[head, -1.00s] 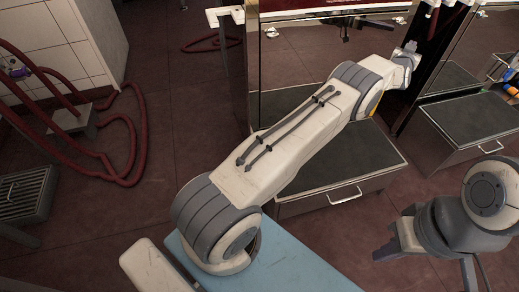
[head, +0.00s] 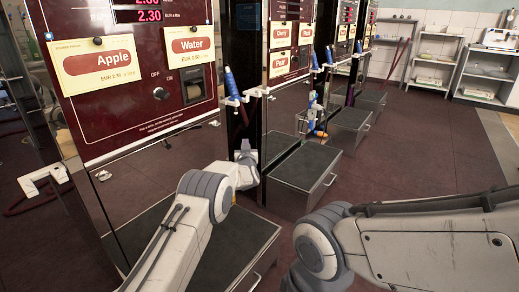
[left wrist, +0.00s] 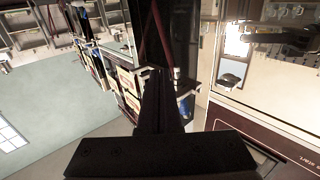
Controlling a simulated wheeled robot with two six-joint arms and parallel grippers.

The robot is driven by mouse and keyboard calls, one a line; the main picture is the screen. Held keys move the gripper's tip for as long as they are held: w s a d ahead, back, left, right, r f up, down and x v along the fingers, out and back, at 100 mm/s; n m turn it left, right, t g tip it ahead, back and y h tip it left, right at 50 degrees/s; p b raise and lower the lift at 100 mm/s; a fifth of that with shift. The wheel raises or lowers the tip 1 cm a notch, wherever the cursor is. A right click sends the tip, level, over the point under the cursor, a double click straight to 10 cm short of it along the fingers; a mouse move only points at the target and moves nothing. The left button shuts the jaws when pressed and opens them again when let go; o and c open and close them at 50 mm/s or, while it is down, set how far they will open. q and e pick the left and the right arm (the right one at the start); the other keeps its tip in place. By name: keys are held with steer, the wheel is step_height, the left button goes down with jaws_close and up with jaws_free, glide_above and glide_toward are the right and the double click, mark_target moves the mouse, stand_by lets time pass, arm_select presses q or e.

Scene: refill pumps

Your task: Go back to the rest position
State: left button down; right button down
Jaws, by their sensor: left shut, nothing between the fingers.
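My left arm reaches in from the bottom left in the head view, and its wrist end with the left gripper (head: 245,150) is in front of the dark gap between two pumps. In the left wrist view the dark fingers of the left gripper (left wrist: 156,88) are together with nothing between them. My right arm crosses the bottom right of the head view; its gripper is out of the picture. The near pump (head: 130,120) is dark red, with Apple and Water labels.
A blue-handled nozzle (head: 231,84) hangs on a white holder close to the left gripper. Another nozzle (head: 313,108) hangs further right. Grey step boxes (head: 305,165) stand before the pumps. Open floor (head: 440,140) lies to the right, with shelves (head: 430,75) at the back.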

arm_select(q)
steer(key=s+d+r+m+g+h+p, duration=0.1)
steer(key=s+d+r+m+g+h, duration=0.1)
steer(key=s+d, duration=0.5)
steer(key=s+d+r+m+g+h, duration=0.1)
steer(key=s+d+r+g+h, duration=0.2)
steer(key=d, duration=0.6)
steer(key=s+d+r+m+g+h, duration=0.1)
steer(key=s+d+m+g+h, duration=0.2)
steer(key=s, duration=1.5)
steer(key=s+a+f+m+g+y, duration=0.1)
steer(key=s+a+g+y, duration=0.3)
steer(key=s, duration=0.8)
steer(key=s+a+f+m+g+h, duration=0.1)
steer(key=s+a+g, duration=0.35)
steer(key=s, duration=0.75)
steer(key=s+a+f+m+g+y, duration=0.15)
steer(key=s+a, duration=0.45)
steer(key=s, duration=0.7)
step_height(320, 180, up, 32)
steer(key=p, duration=3.2)
steer(key=shift+a+n+y, duration=0.35)
steer(key=shift+a+n, duration=0.1)
steer(key=shift+s, duration=0.1)
